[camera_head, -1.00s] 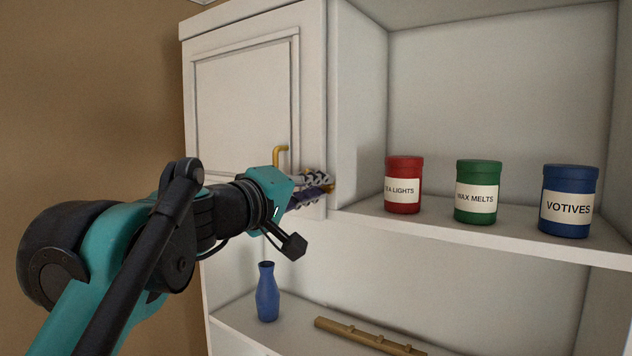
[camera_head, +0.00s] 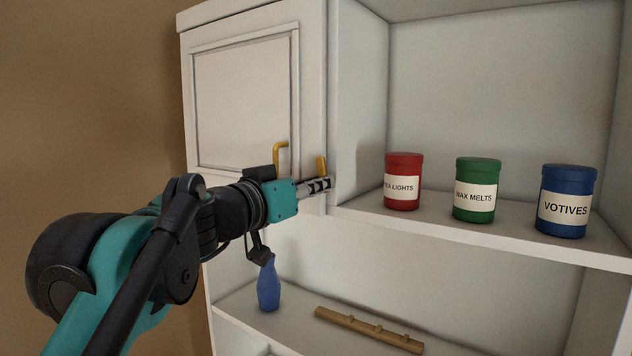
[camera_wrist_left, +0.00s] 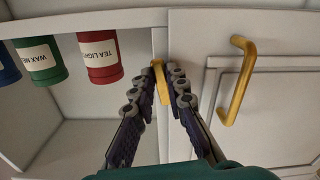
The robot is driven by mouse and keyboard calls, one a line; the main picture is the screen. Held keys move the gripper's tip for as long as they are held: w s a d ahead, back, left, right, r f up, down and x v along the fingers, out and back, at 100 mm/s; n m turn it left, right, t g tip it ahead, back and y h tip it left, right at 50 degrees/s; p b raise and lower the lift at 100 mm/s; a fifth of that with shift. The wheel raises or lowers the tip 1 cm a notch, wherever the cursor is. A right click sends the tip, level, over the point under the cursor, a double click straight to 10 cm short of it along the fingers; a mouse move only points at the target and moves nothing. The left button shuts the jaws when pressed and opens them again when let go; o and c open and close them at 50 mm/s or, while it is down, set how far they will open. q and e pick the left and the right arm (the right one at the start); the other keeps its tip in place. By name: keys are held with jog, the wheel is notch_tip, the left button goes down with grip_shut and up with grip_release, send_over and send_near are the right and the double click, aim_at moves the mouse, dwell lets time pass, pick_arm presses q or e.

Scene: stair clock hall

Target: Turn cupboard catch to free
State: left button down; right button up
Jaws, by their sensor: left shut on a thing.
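The cupboard catch (camera_head: 321,164) is a small brass lever on the frame beside the white cupboard door (camera_head: 240,105). It stands roughly upright, its top showing above my fingers. My left gripper (camera_head: 322,185) reaches it from the left and is shut on it. In the left wrist view the catch (camera_wrist_left: 161,84) sits between the two dark fingers of the left gripper (camera_wrist_left: 163,92); its lower part is hidden. The door looks closed. Its brass handle (camera_head: 279,157) is just left of the catch and also shows in the left wrist view (camera_wrist_left: 238,80). My right gripper is not in view.
Red (camera_head: 403,182), green (camera_head: 477,190) and blue (camera_head: 566,201) labelled jars stand on the open shelf (camera_head: 470,238) to the right. Below, a blue vase (camera_head: 268,288) and a wooden bar with pegs (camera_head: 368,331) are on the lower shelf.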

pick_arm(q)
jog(key=shift+m, duration=1.1)
jog(key=shift+f, duration=0.1)
jog(key=c, duration=1.5)
grip_release()
jog(key=shift+c, duration=0.2)
jog(key=v, duration=1.2)
